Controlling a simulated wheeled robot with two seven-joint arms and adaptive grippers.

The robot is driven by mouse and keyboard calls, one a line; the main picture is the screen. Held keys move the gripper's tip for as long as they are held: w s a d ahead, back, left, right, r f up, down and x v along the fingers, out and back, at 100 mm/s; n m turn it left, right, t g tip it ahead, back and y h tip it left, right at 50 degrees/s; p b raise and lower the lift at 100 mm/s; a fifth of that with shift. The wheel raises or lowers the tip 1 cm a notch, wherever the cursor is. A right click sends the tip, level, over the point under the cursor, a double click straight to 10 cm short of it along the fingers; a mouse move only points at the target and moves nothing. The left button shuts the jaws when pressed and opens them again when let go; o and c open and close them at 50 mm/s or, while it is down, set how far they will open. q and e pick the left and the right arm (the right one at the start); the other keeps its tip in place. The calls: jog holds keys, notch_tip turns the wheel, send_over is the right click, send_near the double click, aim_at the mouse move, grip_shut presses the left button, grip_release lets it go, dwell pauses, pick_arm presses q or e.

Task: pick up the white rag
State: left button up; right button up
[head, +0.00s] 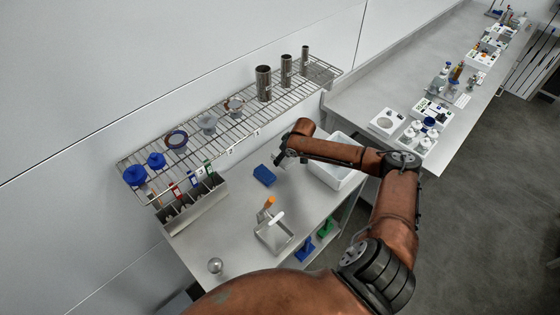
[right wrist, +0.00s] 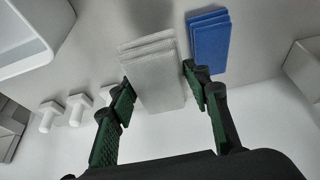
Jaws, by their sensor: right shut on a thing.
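The white rag (right wrist: 158,80) is a folded, layered pad in the middle of the right wrist view. My right gripper (right wrist: 160,92) has its two green-padded fingers on either side of it, shut on it. I cannot tell if the rag is lifted clear of the bench. In the head view my right gripper (head: 284,160) is over the bench, beside a blue rag stack (head: 263,175), and hides most of the white rag. The blue stack also shows in the right wrist view (right wrist: 209,40), just right of the white rag. My left gripper is out of view.
A white tub (head: 345,175) stands right of my right gripper. A wire rack (head: 215,130) with metal cylinders and blue-capped items runs along the wall. An orange-handled item (head: 269,203) stands on a small stand nearer. Bench between is mostly clear.

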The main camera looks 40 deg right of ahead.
jog(key=s+a+r, duration=0.1)
jog(key=s+r, duration=0.5)
jog(key=s, duration=0.5)
jog(key=shift+a+r, duration=0.2)
jog(key=shift+a, duration=0.15)
jog(key=shift+w, duration=0.1)
jog(key=o, duration=0.7)
jog(key=shift+c, duration=0.2)
jog(key=c, duration=0.5)
